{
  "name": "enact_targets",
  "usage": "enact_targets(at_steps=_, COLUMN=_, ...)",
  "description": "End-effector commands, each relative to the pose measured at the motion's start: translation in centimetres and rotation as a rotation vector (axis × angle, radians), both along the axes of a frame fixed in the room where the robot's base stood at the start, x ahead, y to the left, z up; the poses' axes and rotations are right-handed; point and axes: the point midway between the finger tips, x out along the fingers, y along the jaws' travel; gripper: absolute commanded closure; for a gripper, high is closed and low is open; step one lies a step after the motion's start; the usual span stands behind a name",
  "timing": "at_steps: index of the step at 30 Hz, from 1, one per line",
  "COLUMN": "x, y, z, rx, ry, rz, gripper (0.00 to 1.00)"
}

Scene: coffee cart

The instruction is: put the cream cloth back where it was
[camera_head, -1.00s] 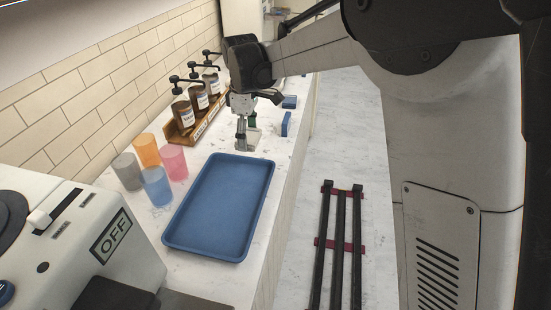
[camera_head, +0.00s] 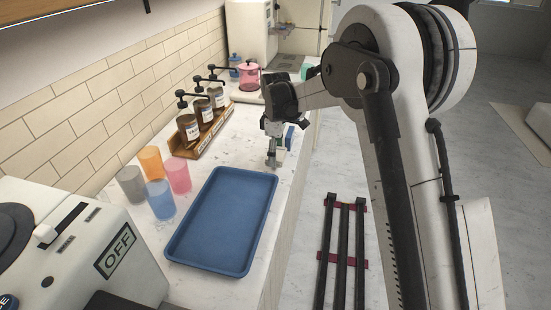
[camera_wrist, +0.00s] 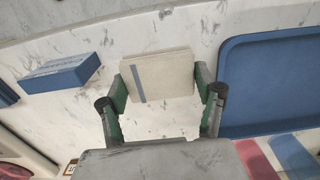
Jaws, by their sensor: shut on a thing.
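The cream cloth (camera_wrist: 157,72), a folded square with a blue stripe, sits between the green-padded fingers of my gripper (camera_wrist: 162,92) in the wrist view. My gripper is shut on it from both sides. In the head view my gripper (camera_head: 271,157) is low over the white counter, beyond the blue tray and close to the counter's front edge. The cloth (camera_head: 281,156) is partly hidden there by the fingers. I cannot tell whether it touches the counter.
A blue box (camera_head: 290,137) stands just beyond my gripper; it also shows in the wrist view (camera_wrist: 62,73). The blue tray (camera_head: 221,223) lies nearer. Several coloured cups (camera_head: 160,198) and a wooden rack of pump bottles (camera_head: 205,143) stand along the wall side.

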Motion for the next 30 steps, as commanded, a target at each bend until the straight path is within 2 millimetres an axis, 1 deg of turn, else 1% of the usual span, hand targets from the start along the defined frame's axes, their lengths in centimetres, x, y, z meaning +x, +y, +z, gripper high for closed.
enact_targets(at_steps=1, x=0.0, y=0.0, z=-0.8, rx=0.0, ry=0.0, rz=0.0, gripper=0.59)
enact_targets(at_steps=3, x=0.0, y=0.0, z=-1.8, rx=0.0, ry=0.0, rz=0.0, gripper=0.59)
enact_targets(at_steps=5, x=0.0, y=0.0, z=-2.3, rx=0.0, ry=0.0, rz=0.0, gripper=0.59)
enact_targets(at_steps=17, x=0.0, y=0.0, z=-2.9, rx=0.0, ry=0.0, rz=0.0, gripper=0.59)
enact_targets(at_steps=18, x=0.0, y=0.0, z=-2.8, rx=0.0, ry=0.0, rz=0.0, gripper=0.31)
enact_targets(at_steps=21, x=0.0, y=0.0, z=-2.8, rx=0.0, ry=0.0, rz=0.0, gripper=0.17)
enact_targets(at_steps=22, x=0.0, y=0.0, z=-2.8, rx=0.0, ry=0.0, rz=0.0, gripper=0.15)
enact_targets(at_steps=30, x=0.0, y=0.0, z=-2.7, rx=0.0, ry=0.0, rz=0.0, gripper=0.15)
